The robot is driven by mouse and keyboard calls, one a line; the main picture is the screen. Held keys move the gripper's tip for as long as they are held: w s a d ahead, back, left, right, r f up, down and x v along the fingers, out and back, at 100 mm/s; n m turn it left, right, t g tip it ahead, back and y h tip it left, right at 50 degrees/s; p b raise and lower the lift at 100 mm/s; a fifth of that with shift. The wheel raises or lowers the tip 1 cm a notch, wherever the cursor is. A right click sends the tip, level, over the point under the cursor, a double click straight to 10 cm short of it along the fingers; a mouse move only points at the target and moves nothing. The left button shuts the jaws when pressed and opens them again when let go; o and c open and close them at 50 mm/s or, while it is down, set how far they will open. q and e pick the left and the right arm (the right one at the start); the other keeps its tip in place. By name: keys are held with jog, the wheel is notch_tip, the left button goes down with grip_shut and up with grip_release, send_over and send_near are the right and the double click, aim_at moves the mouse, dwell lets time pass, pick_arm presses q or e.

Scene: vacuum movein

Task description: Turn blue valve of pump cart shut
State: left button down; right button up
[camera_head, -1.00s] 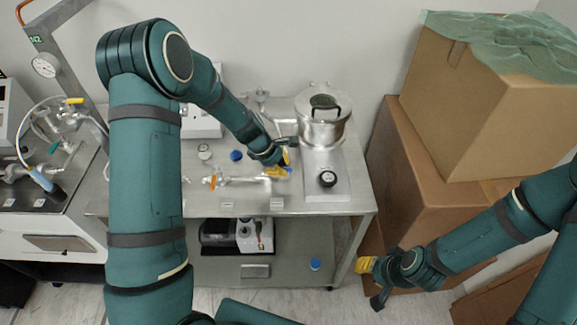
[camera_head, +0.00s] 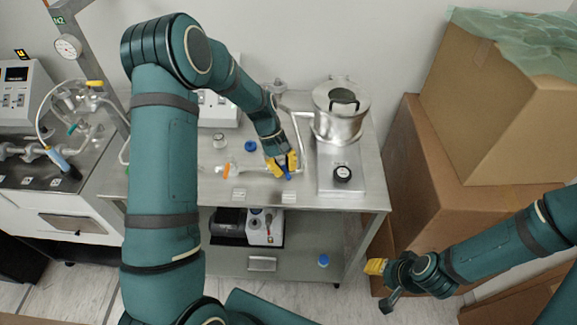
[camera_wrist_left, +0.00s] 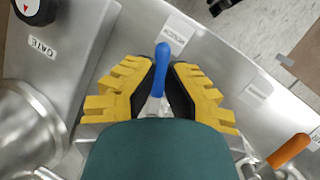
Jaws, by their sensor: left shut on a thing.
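The blue valve handle (camera_wrist_left: 162,56) sticks out from between the yellow-and-black fingers of my left gripper (camera_wrist_left: 160,85) in the left wrist view. In the head view my left gripper (camera_head: 283,165) is down at the pump cart's pipework, with the blue handle tip (camera_head: 287,176) showing at its fingertips. It is shut on the handle, which points toward the cart's front edge. The valve body is mostly hidden. My right gripper (camera_head: 380,284) hangs at the right, away from the cart; its finger opening is unclear.
Cardboard boxes (camera_head: 430,160) stand close on the right. Another bench (camera_head: 60,215) stands left.

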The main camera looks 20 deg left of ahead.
pick_arm(q)
jog(key=shift+s+a+f+m+g+y, duration=0.1)
jog(key=shift+s+a+m+g+y, duration=0.15)
jog(key=shift+m, duration=0.5)
jog(key=shift+s+a+f+m+g+y, duration=0.1)
jog(key=shift+s+a+m+g, duration=0.2)
jog(key=shift+m, duration=0.5)
jog(key=shift+s+a+m+g+y, duration=0.1)
jog(key=shift+a+m+g+y, duration=0.2)
jog(key=shift+m, duration=0.45)
jog(key=c, duration=1)
grip_release()
jog(key=shift+w+r, duration=0.1)
jog(key=shift+r, duration=0.1)
jog(key=shift+w+a+r, duration=0.15)
jog(key=shift+w+r, duration=0.05)
jog(key=shift+r, duration=0.15)
jog(key=v, duration=1.1)
jog(key=shift+a, duration=0.1)
